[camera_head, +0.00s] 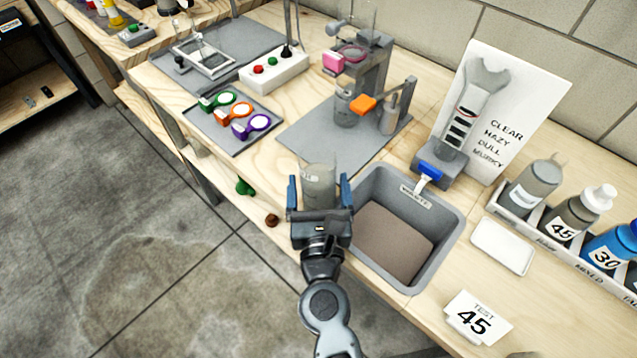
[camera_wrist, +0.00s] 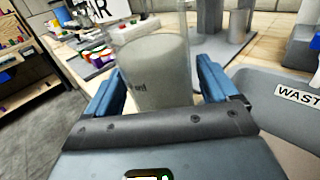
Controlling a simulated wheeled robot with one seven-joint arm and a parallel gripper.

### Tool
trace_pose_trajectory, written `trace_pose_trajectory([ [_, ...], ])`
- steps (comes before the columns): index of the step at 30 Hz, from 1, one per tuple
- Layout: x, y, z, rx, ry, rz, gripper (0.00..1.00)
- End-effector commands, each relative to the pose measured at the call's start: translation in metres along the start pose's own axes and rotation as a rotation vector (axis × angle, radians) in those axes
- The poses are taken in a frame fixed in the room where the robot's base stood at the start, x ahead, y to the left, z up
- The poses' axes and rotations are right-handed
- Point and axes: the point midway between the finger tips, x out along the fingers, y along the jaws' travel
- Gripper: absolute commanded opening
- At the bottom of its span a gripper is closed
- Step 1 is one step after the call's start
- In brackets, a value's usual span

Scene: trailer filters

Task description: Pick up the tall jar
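A tall jar (camera_head: 319,186) with cloudy grey contents stands upright near the front edge of the wooden bench, left of the waste bin. My gripper (camera_head: 319,181) is open, with one blue finger on each side of the jar. In the wrist view the jar (camera_wrist: 157,75) stands between the two fingers of my gripper (camera_wrist: 162,70), and clear glass shows above its contents. A small gap shows between the jar and the right finger. The jar's base is hidden behind the gripper body.
The grey waste bin (camera_head: 447,240) is close on the right. A grey stand (camera_head: 372,75) with an orange part (camera_head: 363,104) is behind. A tray of coloured rings (camera_head: 232,118) lies back left. A bottle rack (camera_head: 535,228) and a "45" card (camera_head: 477,317) are at right.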

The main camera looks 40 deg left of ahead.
Motion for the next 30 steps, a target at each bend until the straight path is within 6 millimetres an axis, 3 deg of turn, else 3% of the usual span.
trace_pose_trajectory([
  [2, -0.0001, -0.0001, 0.0000, 0.000, 0.000, 0.000, 0.79],
  [20, -0.0004, 0.0003, -0.0001, 0.000, 0.000, 0.001, 0.22],
  [30, -0.0001, 0.0002, 0.0023, 0.000, -0.002, 0.000, 0.22],
])
